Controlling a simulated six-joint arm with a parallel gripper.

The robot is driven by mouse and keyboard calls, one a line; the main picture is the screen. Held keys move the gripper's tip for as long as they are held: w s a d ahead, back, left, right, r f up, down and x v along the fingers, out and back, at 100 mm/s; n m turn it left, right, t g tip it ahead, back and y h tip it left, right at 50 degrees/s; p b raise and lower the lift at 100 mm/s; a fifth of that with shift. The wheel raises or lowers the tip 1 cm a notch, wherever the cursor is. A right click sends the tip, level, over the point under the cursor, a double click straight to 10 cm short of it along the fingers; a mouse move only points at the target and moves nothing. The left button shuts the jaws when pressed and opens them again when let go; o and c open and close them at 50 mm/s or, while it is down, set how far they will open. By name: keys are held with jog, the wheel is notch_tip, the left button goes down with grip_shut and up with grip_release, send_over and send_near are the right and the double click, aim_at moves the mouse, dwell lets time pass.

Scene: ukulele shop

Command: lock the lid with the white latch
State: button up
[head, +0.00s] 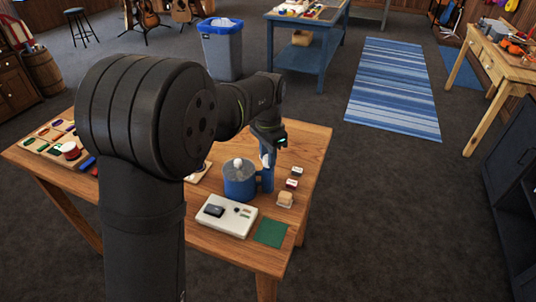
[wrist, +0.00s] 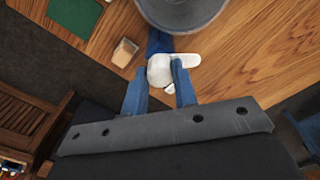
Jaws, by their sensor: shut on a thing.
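My gripper (wrist: 160,78), with blue fingers, is shut on the latch's rounded body. A blue part (wrist: 158,41) lies between latch and container. Whether the latch is engaged cannot be told.
A white box with a dark panel (head: 228,215) and a green square (head: 270,232) lie in front. Small blocks (head: 291,183) and a beige piece (head: 285,199) lie right of the container. A sorting tray (head: 62,144) is at the left. The table's right edge is near.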

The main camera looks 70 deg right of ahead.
jog(key=n, duration=1.3)
jog(key=shift+n, duration=0.3)
dwell(0.4)
jog(key=o, duration=1)
jog(key=shift+r, duration=0.15)
notch_tip(320, 180, up, 17)
notch_tip(320, 180, down, 17)
jog(key=shift+f, duration=0.15)
dwell(0.7)
